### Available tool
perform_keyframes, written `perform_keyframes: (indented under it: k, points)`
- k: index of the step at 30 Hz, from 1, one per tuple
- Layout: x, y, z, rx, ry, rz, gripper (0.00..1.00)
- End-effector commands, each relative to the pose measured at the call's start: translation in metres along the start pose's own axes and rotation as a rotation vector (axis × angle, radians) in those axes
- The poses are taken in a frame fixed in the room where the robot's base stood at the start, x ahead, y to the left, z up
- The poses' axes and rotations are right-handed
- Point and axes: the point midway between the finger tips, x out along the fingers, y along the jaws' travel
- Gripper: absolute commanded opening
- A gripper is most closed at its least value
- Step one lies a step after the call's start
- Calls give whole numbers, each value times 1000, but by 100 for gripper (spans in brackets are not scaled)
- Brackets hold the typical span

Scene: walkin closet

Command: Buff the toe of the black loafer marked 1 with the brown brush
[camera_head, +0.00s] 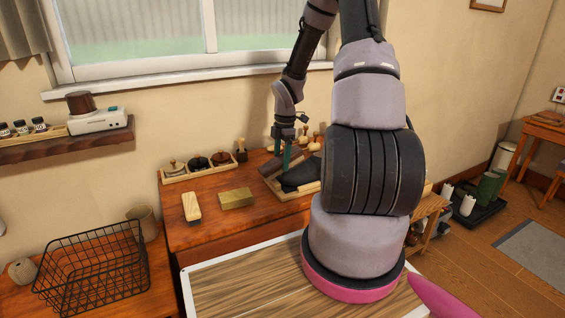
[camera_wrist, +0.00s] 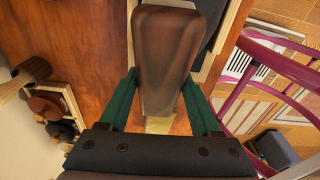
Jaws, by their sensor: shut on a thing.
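My gripper (camera_head: 282,157) is shut on the brown brush (camera_wrist: 168,60), whose dark wooden back lies between the green fingers in the wrist view. A black loafer (camera_head: 303,174) rests in a light wooden tray (camera_head: 291,195) on the red-brown wooden tabletop. In the head view my gripper is just above and left of the loafer, with the brush close beside it. I cannot tell whether brush and shoe touch. My arm hides the loafer's right part, and no number mark is readable. In the wrist view a dark surface shows partly behind the brush.
A light brush (camera_head: 192,207) and a tan block (camera_head: 236,198) lie left of the tray. A rack of round tins (camera_head: 198,166) stands at the wall. A black wire basket (camera_head: 92,267) is at lower left. The front tabletop between block and tray is clear.

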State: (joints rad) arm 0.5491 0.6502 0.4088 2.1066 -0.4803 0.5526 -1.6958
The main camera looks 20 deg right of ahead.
Motion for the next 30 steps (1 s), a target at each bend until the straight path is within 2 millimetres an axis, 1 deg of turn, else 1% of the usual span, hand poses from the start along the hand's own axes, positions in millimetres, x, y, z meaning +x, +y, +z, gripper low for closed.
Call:
perform_keyframes:
  k: [1,16,21,30]
  points:
    - [-6,1,-2,-1,-2,3,9]
    - [-51,0,-20,1,-1,2,9]
    - [-56,0,-23,0,0,1,9]
    - [-56,0,-23,0,0,1,9]
